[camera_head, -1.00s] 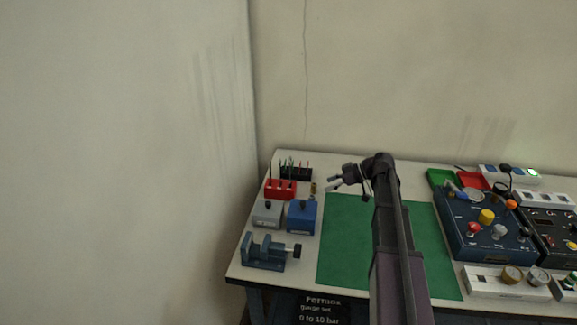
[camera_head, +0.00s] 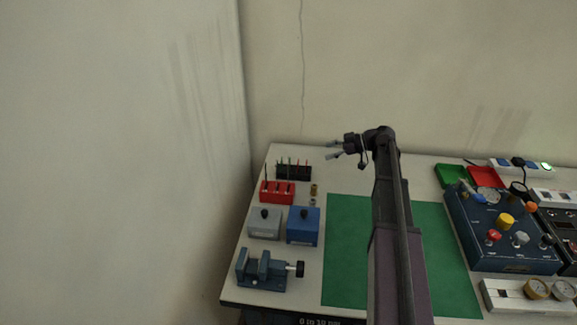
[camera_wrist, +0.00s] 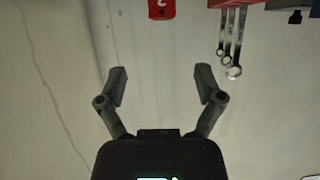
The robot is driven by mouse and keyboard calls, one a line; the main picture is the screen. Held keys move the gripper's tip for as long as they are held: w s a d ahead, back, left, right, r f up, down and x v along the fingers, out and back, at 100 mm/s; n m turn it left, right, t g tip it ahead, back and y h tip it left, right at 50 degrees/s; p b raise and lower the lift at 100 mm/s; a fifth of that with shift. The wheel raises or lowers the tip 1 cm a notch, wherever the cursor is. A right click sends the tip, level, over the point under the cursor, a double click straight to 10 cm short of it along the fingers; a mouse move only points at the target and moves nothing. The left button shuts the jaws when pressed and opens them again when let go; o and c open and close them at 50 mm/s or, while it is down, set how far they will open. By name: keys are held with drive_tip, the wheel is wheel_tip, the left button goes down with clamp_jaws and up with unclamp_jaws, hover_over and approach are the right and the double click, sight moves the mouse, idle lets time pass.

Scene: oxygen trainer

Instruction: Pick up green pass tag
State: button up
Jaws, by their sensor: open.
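I cannot make out a green pass tag for certain in either view. My gripper (camera_head: 335,149) is open and empty in the head view, held above the back left part of the bench, its fingers pointing left. In the wrist view my gripper (camera_wrist: 160,82) has its two fingers spread, with only a plain pale surface between them.
The bench (camera_head: 290,160) carries a red block (camera_head: 277,192), a blue box (camera_head: 303,226), a vise (camera_head: 266,270) and a green mat (camera_head: 345,250). A green tray (camera_head: 450,174) and red tray (camera_head: 484,177) sit right. Spanners (camera_wrist: 232,45) show in the wrist view.

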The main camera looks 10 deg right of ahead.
drive_tip(key=b+x, duration=0.3)
drive_tip(key=x, duration=0.4)
drive_tip(key=shift+a+f, duration=0.25)
drive_tip(key=shift+w+a+f, duration=0.1)
drive_tip(key=shift+w+a, duration=0.15)
drive_tip(key=shift+a, duration=0.25)
drive_tip(key=shift+b+x, duration=1)
drive_tip(key=shift+x, duration=1.65)
drive_tip(key=shift+s, duration=0.15)
drive_tip(key=c, duration=0.8)
